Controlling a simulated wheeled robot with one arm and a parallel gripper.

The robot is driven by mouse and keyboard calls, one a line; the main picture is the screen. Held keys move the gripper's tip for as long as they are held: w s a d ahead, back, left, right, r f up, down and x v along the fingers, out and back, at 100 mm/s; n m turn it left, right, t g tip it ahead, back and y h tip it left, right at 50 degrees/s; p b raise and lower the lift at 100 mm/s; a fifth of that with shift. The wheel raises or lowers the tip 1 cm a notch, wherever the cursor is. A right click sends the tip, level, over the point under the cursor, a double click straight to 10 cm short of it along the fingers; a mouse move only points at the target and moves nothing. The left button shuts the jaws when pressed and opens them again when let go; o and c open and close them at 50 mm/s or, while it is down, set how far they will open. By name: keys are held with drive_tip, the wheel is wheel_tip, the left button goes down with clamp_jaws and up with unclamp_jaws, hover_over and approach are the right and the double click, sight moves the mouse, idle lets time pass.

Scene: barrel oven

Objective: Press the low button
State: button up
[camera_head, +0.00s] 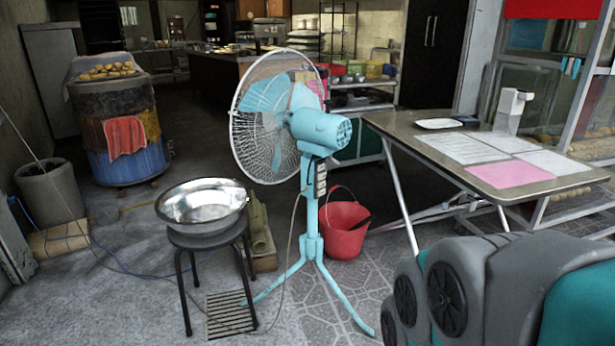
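A light blue pedestal fan (309,222) stands upright on three splayed legs in the middle of the head view. Its round wire cage faces left and away, and its motor housing (322,130) points right. A dark control strip with a few pale buttons (320,178) sits on the pole just below the motor. The buttons are too small to tell which is the low one or whether any is pressed. My arm's grey and teal links fill the bottom right corner, to the right of the fan. My gripper is out of view.
A metal bowl (203,203) rests on a dark stool (205,239) left of the fan. A red bucket (343,227) stands behind the pole. A folding table (405,127) with papers and a dispenser is at the right. A barrel oven (122,130) stands back left.

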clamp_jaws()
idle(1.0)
